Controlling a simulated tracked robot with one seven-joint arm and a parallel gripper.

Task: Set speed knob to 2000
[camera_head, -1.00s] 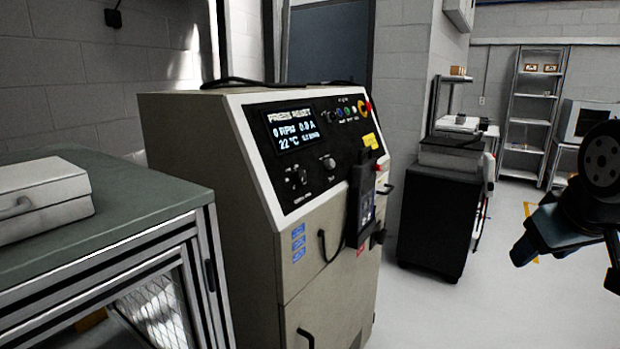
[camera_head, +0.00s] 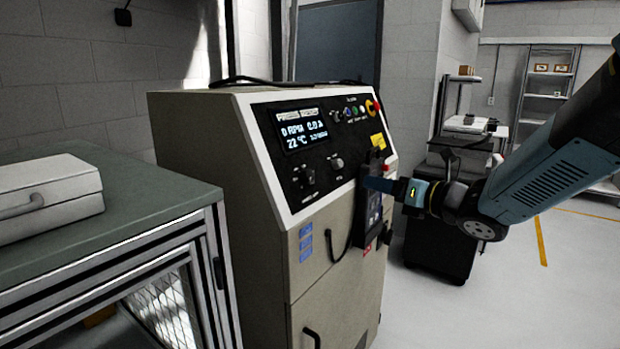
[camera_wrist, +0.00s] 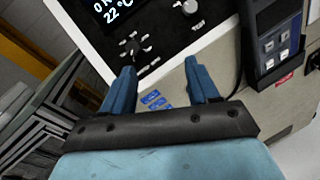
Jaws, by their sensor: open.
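The cream machine (camera_head: 270,230) has a slanted black control panel (camera_head: 322,150). Its display (camera_head: 302,131) reads 0 RPM and 22 °C. Two knobs show below the display: a left one (camera_head: 308,176) with marks around it and a right one (camera_head: 337,163). Their labels are too small to read in the head view. The wrist view shows the left knob (camera_wrist: 135,48) beyond the fingers and the right knob (camera_wrist: 190,7) at the top, near the word TEST. My gripper (camera_wrist: 160,70) is open and empty, apart from both knobs.
A dark handheld unit (camera_head: 367,218) hangs on the machine's front, close to my gripper. A black handle (camera_head: 330,247) sticks out left of it. Colored buttons and a red knob (camera_head: 372,106) are at the panel's upper right. A green-topped bench (camera_head: 120,230) stands at the left.

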